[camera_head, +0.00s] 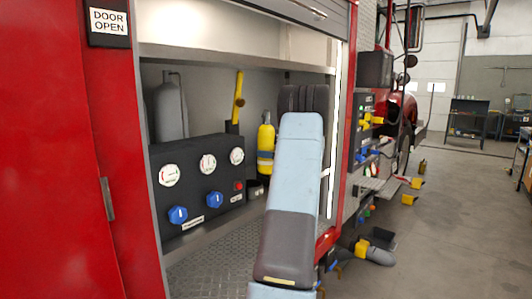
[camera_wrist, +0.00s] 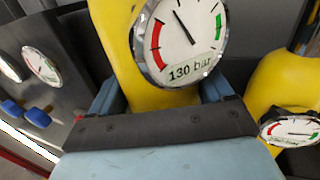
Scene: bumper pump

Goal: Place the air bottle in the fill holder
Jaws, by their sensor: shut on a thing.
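In the wrist view my gripper (camera_wrist: 160,96) is shut on a yellow air bottle (camera_wrist: 118,42), with a pale blue finger on each side. A round gauge on this bottle (camera_wrist: 184,38) reads 130 bar. A second yellow bottle (camera_wrist: 262,78) with its own gauge stands close by on the right. In the head view one yellow bottle (camera_head: 265,142) shows inside the truck compartment, left of my arm; I cannot tell which of the two it is. My arm hides my gripper there. I cannot clearly make out the fill holder.
A dark panel (camera_head: 190,226) with gauges and blue knobs stands left in the compartment. Behind it are a grey cylinder (camera_head: 168,110) and an upright yellow handle (camera_head: 239,95). Dark cylinders (camera_head: 290,98) stand at the back right. The treadplate floor (camera_head: 215,270) is clear in front.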

